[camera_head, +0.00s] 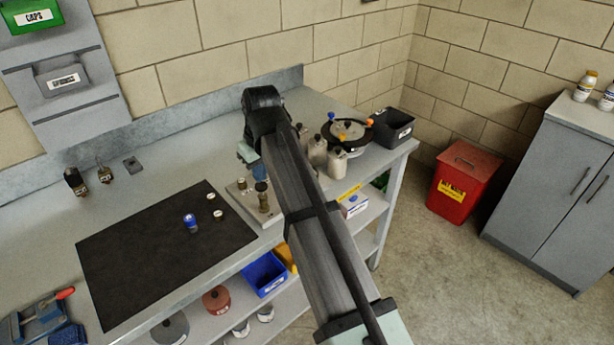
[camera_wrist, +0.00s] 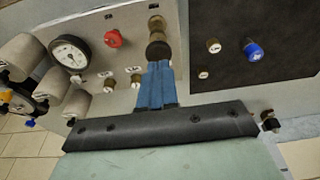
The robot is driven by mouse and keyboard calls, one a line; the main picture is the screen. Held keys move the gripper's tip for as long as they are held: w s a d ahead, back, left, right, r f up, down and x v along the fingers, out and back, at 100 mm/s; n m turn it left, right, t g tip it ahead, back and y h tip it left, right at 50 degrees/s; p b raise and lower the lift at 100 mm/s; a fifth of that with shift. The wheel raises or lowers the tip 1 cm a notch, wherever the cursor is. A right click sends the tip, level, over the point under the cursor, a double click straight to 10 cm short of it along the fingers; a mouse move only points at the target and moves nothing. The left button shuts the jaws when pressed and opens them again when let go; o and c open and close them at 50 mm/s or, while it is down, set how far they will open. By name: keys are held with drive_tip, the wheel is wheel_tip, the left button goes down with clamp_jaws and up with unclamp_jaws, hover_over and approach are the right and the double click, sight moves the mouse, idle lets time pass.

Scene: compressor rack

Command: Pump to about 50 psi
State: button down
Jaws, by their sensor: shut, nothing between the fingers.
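In the wrist view a round white pressure gauge (camera_wrist: 70,52) with a black rim is set on a pale grey panel (camera_wrist: 134,18). Its reading is too small to tell. A red knob (camera_wrist: 113,38) is to the right of the gauge. A dark round knob on a brass post (camera_wrist: 157,49) stands right at the tips of my gripper (camera_wrist: 158,66). My blue fingers are shut together with nothing between them; whether they touch the knob I cannot tell. In the head view the post (camera_head: 263,200) shows beside my arm, which hides the gauge and red knob.
A black mat (camera_head: 150,255) with a blue-capped part (camera_head: 190,222) and small brass pieces lies left of the panel. Grey bottles (camera_head: 337,163), a round black-rimmed device (camera_head: 347,132) and a black bin (camera_head: 393,127) stand to the right. A red waste bin (camera_head: 462,185) is on the floor.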

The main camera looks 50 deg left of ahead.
idle(0.4)
drive_tip(key=shift+r, duration=2.5)
